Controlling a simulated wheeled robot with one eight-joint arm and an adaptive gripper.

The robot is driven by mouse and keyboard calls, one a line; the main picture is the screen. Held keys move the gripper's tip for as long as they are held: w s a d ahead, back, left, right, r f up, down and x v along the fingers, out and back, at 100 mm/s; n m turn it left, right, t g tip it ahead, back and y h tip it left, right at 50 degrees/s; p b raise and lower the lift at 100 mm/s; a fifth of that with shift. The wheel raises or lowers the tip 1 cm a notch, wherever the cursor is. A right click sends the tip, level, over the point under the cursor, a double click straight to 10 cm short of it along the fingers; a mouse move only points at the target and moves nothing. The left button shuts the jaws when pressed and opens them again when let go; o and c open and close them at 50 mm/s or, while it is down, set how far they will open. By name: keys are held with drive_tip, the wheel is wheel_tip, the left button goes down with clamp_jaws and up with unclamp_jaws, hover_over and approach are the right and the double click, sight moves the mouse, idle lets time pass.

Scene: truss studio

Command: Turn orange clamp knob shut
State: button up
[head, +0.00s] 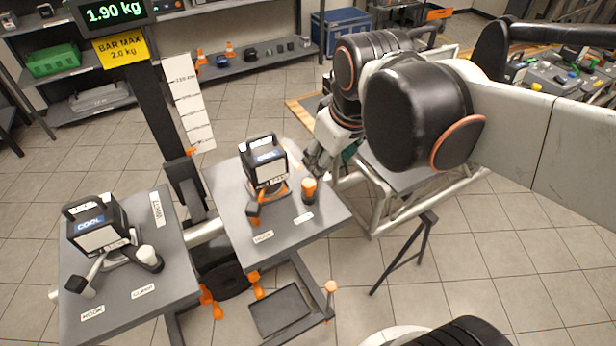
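The orange clamp knob (309,184) stands upright on a dark base at the right side of the right-hand grey plate (228,200). A label that seems to read CLAMP (303,217) lies in front of it. My gripper (316,168) points down just behind the knob, close to it. I cannot tell whether they touch. The finger spacing is too small to make out. A dark lamp (264,162) with a lit white face stands on the same plate, left of the knob. An orange hook part (254,212) lies in front of the lamp.
A second plate (75,325) at left carries a COOL lamp (97,226) and a white knob (148,256). A dark post with a display reading 1.90 kg (113,12) rises behind. A pale tubular frame (378,215) stands right of the plate.

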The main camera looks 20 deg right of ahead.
sight(309, 183)
drive_tip(key=w+f+n+g, duration=0.2)
drive_tip(key=w+n+g, duration=0.2)
drive_tip(key=w+n, duration=0.4)
drive_tip(key=shift+m, duration=0.6)
drive_tip(key=f+b, duration=0.1)
drive_tip(key=f, duration=0.3)
drive_tip(key=w+f+b, duration=0.1)
drive_tip(key=f+b, duration=0.1)
drive_tip(key=f, duration=0.3)
drive_tip(key=f+b, duration=0.2)
drive_tip(key=f, duration=0.2)
drive_tip(key=shift+w+a+f, duration=0.15)
drive_tip(key=shift+a+f, duration=0.25)
clamp_jaws()
